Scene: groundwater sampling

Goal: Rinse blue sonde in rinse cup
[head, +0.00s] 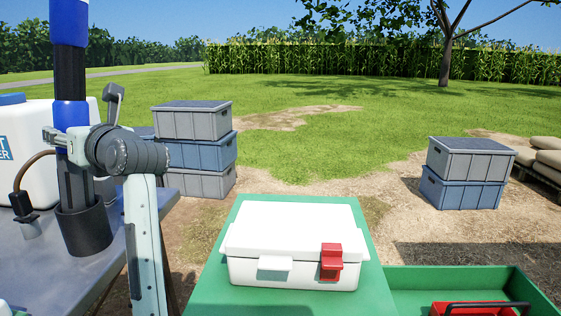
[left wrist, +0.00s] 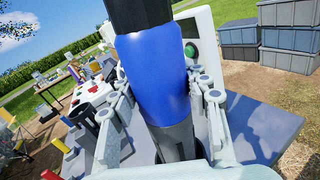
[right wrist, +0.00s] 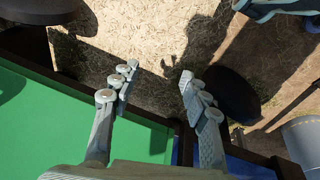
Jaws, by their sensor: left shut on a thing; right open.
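The blue sonde (head: 70,112) is a tall black and blue cylinder standing upright at the far left of the head view. My left gripper (head: 60,138) is shut around its lower blue band, which also shows between the fingers in the left wrist view (left wrist: 152,85). The sonde's dark lower end appears to be inside a black rinse cup (head: 83,232) on the grey table; its tip is hidden. My right gripper (right wrist: 158,74) is open and empty over bare ground beside a green surface. It is not in the head view.
A white water container (head: 18,135) with a tap and brown hose (head: 24,180) stands left of the cup. A white case (head: 290,240) with a red latch lies on a green surface ahead. A green tray (head: 470,282) holds something red. Stacked crates (head: 195,150) stand behind.

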